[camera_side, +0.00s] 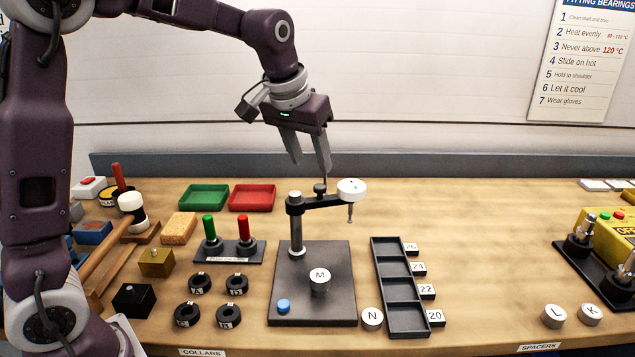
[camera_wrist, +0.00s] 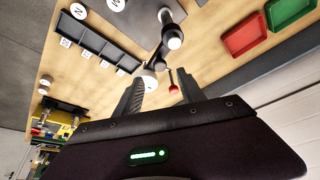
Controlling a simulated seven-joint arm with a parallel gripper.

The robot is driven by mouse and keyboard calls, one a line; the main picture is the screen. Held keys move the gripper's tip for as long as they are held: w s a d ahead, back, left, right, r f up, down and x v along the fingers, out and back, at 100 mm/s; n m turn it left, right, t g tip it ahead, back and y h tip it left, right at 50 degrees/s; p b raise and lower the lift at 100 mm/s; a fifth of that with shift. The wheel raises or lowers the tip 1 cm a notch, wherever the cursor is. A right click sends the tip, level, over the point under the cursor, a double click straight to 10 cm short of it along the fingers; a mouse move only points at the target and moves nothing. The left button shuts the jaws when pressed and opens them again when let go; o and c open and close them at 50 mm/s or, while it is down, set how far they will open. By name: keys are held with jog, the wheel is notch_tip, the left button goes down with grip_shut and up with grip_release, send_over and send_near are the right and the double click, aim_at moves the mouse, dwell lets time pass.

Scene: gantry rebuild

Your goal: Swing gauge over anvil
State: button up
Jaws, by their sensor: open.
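The gauge stands on a dark plate (camera_side: 262,285): a post (camera_side: 296,232) carries a dark swing arm (camera_side: 325,203) reaching right, with a white dial (camera_side: 352,186) at its end. Its thin stem (camera_side: 350,213) hangs free, right of and behind the disc M (camera_side: 320,276), which sits on a dark round piece, apparently the anvil, on the plate. My gripper (camera_side: 312,170) is open and empty, fingers down, above and behind the arm near its dark knob (camera_side: 320,189). In the wrist view the dial (camera_wrist: 150,83) shows between my fingertips (camera_wrist: 160,77).
A compartmented rack (camera_side: 392,268) and disc N (camera_side: 372,318) stand right of the plate. Red and green pegs on a base (camera_side: 228,252) and several black collars (camera_side: 200,283) are at left. Red (camera_side: 252,197) and green (camera_side: 204,196) trays lie behind. Bench right of the rack is largely clear.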

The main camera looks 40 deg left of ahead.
aim_at(320, 186)
jog(key=x, duration=0.7)
grip_shut()
dwell(1.2)
